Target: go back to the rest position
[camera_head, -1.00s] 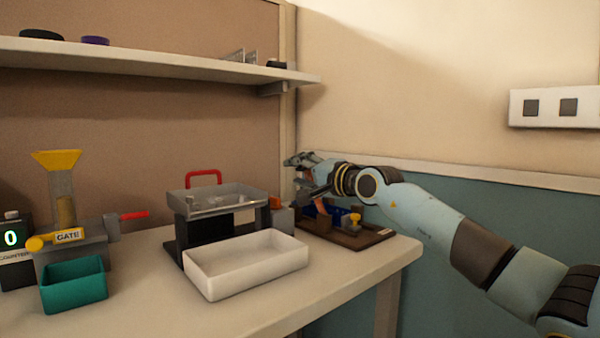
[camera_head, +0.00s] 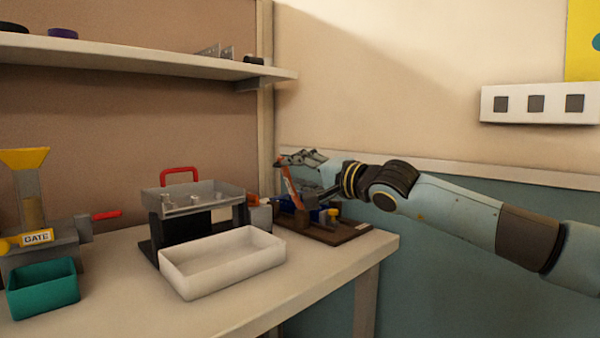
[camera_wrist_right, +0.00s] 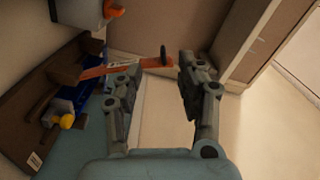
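My right gripper (camera_head: 292,178) is open and empty, in the air by the brown wooden board (camera_head: 355,230) at the table's right end. In the right wrist view the gripper (camera_wrist_right: 160,70) has its two grey fingers spread. An orange lever (camera_head: 288,180) rises from the blue fixture on the board. In the wrist view the lever (camera_wrist_right: 105,70) reaches across by the left finger, its dark tip showing in the gap; whether they touch I cannot tell. My left gripper is not in view.
The white table (camera_head: 115,318) holds a white tray (camera_head: 225,275), a grey rack with a red handle (camera_head: 180,172), a teal bin (camera_head: 42,298) and a yellow-funnel gate device (camera_head: 25,160). A shelf (camera_head: 120,62) runs above. Open space lies right of the table.

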